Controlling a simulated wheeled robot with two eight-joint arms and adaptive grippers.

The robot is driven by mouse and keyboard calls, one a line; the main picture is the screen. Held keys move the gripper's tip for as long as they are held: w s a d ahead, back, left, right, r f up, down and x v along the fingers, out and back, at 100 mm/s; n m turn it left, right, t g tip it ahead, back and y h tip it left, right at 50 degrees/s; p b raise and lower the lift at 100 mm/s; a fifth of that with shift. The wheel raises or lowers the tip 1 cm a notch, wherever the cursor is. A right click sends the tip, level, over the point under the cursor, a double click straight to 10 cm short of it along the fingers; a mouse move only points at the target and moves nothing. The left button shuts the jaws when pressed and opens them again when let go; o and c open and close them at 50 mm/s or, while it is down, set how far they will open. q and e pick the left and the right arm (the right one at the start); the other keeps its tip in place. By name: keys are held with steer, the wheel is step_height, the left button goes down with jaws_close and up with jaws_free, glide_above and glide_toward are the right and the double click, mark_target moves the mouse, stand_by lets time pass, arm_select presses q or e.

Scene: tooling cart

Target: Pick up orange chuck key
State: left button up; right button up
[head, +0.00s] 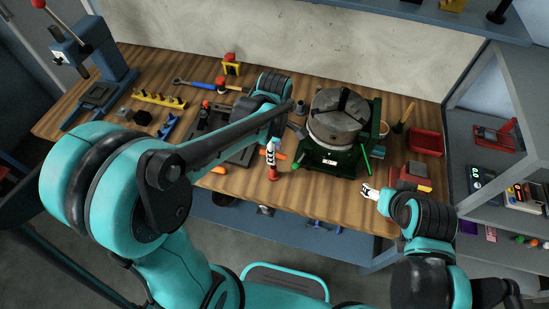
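A small orange bar, which looks like the orange chuck key (281,156), shows at my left gripper (271,154), near the front middle of the wooden bench. The white fingers of my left gripper point down over it and partly hide it. I cannot tell whether they touch it or are closed around it. A red piece (273,174) shows just below the fingertips. My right gripper (370,191) is low at the right, over the bench's front edge, apart from the bar. Its fingers are too small to judge.
A grey chuck on a green base (338,120) stands right of my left gripper. A red bin (425,142) and a red block (408,174) are further right. A blue press (100,75), a yellow rack (160,99) and hand tools are left. Grey shelves (490,150) border the right side.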

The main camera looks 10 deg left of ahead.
arm_select(q)
step_height(320, 180, down, 8)
steer(key=shift+w+a+r+b, duration=0.15)
steer(key=shift+r+b, duration=0.05)
steer(key=shift+b, duration=1)
steer(key=shift+c, duration=0.3)
jaws_close()
